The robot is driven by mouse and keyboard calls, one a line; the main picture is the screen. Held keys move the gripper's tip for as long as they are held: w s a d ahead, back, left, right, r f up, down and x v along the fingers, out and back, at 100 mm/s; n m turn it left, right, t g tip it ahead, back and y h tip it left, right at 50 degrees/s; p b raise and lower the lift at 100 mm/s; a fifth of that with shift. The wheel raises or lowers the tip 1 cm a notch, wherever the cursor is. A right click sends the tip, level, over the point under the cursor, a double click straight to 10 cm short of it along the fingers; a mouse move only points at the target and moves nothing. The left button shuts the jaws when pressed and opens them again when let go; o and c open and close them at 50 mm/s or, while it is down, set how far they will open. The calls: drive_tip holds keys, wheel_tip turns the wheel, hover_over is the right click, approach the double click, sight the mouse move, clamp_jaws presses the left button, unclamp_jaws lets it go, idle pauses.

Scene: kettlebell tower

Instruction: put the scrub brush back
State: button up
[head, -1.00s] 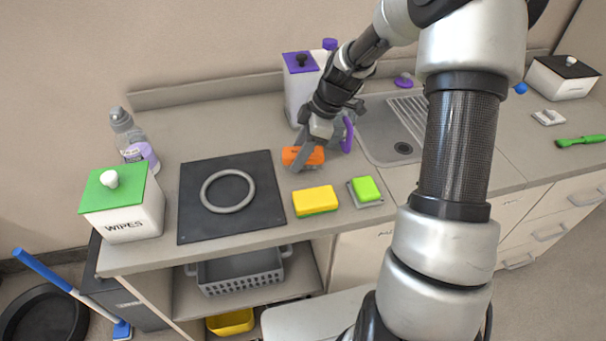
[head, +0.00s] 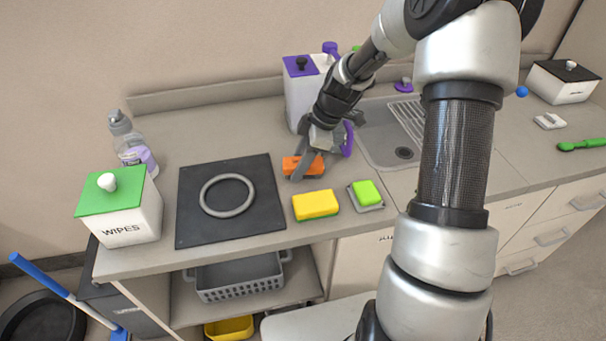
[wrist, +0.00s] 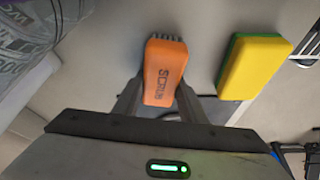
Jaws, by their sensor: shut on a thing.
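The scrub brush (head: 303,165) is an orange block with dark bristles on its underside. In the wrist view the brush (wrist: 165,70) shows the word SCRUB on top and points away from me. My gripper (head: 304,168) is shut on it, one finger along each side, as the wrist view (wrist: 158,98) also shows. The brush is over the counter behind the yellow sponge; I cannot tell whether it touches the surface. Part of it is hidden by a finger in the head view.
A yellow and green sponge (head: 316,206) lies just in front, with a green sponge on a small grey tray (head: 371,206) to its right. A black mat with a grey ring (head: 226,195) lies left. The purple-lidded container (head: 300,95) stands behind, the sink (head: 385,150) right.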

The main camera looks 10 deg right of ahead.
drive_tip(key=o, duration=0.9)
drive_tip(key=c, duration=0.4)
drive_tip(key=p+v, duration=0.5)
drive_tip(key=v, duration=0.4)
drive_tip(key=shift+w, duration=0.1)
